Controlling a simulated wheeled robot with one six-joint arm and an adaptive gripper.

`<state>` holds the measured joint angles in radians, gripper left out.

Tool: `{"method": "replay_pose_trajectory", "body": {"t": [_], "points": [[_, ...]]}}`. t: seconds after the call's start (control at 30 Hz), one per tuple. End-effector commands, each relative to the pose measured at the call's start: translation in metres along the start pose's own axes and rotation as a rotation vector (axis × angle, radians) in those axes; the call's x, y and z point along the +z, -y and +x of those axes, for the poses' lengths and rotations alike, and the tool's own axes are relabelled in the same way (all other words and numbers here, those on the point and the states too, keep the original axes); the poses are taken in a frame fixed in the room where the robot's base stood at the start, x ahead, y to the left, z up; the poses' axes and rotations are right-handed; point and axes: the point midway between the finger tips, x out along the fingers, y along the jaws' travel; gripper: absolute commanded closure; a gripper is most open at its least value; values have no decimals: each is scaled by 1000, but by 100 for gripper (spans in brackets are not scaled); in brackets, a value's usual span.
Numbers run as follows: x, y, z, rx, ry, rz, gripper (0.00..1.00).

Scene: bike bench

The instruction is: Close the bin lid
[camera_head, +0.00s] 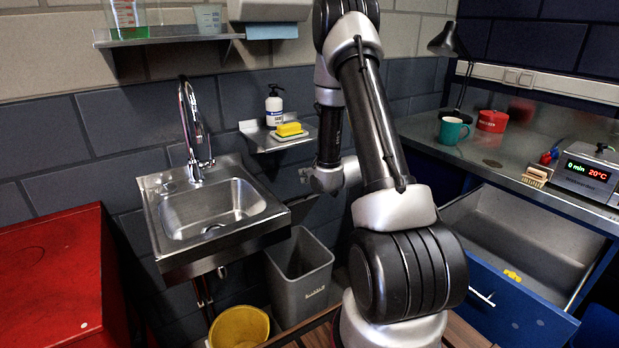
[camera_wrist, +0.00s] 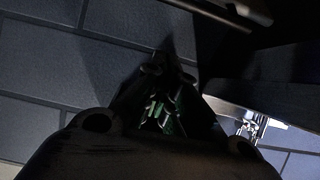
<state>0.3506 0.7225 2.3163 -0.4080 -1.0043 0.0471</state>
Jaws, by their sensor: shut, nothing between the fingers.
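The grey bin (camera_head: 298,285) stands on the floor against the wall, between the sink and my arm. Its top is open and I see into its empty-looking inside. A dark panel, which looks like its raised lid (camera_head: 312,212), shows behind the bin's rim, partly hidden by my arm. My gripper (camera_wrist: 168,72) is shut and empty in the wrist view, with grey wall blocks behind its fingertips. I cannot tell whether the fingers touch the lid.
The steel sink (camera_head: 215,212) overhangs left of the bin, and a yellow bucket (camera_head: 240,328) stands in front of it. A soap shelf (camera_head: 280,137) is on the wall above. An open blue drawer (camera_head: 515,255) juts out at the right. A red cabinet (camera_head: 55,275) is at the left.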

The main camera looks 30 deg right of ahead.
Motion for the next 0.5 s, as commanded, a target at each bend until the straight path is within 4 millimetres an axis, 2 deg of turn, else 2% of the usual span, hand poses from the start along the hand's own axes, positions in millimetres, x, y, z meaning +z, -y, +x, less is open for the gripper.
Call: {"method": "replay_pose_trajectory", "body": {"t": [0.1, 0.23, 0.3, 0.5], "points": [[1, 1, 28, -1, 1, -1, 100], [1, 1, 54, -1, 1, -1, 100], [14, 0, 49, 1, 5, 1, 100], [34, 0, 41, 0, 2, 0, 100]]}}
